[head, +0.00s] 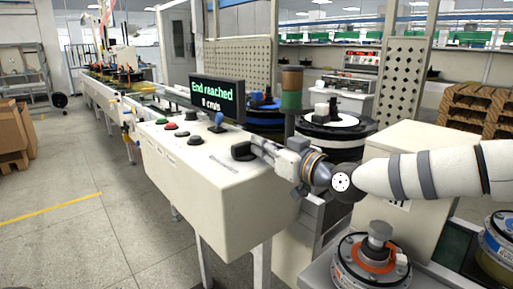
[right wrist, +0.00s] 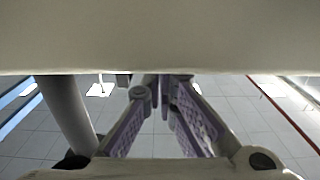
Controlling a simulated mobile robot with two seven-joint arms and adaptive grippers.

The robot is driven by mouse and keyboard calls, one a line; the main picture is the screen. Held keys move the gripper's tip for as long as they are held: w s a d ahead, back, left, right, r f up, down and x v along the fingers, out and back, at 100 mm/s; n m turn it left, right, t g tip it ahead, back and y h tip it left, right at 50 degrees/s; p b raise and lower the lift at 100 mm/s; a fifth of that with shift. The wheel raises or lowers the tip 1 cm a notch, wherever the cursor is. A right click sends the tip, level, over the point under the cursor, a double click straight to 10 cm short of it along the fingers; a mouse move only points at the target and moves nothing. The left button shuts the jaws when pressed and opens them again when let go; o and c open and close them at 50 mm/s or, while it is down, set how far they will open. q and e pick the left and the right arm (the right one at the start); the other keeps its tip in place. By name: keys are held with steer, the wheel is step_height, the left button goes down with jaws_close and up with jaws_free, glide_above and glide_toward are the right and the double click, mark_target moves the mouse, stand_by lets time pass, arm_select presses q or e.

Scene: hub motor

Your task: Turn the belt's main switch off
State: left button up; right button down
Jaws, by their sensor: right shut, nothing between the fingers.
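The white control box (head: 200,190) stands in the middle of the head view. A black rotary knob (head: 241,152), which looks like the main switch, sits at the right end of its sloped top. My right gripper (head: 258,147) is shut and empty, with its fingertips right beside the knob; I cannot tell whether they touch it. In the right wrist view, the shut fingers (right wrist: 162,85) point at a pale surface that fills the top, and the knob does not show. My left gripper is not in view.
Red, green and black buttons and a blue-topped stick (head: 219,121) sit on the box left of the knob. A motor part with an orange ring (head: 374,250) stands at the lower right. Cardboard boxes (head: 12,135) stand at the left. The floor left of the box is clear.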

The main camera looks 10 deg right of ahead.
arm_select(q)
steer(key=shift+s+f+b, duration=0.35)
arm_select(e)
steer(key=shift+w+d, duration=0.15)
steer(key=shift+w, duration=0.35)
stand_by(0.7)
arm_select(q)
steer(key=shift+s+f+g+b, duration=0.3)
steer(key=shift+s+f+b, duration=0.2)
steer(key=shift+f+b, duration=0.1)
arm_select(e)
steer(key=shift+w, duration=0.7)
stand_by(0.6)
stand_by(1.0)
steer(key=v, duration=1.2)
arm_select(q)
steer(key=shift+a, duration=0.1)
arm_select(e)
steer(key=shift+f, duration=0.15)
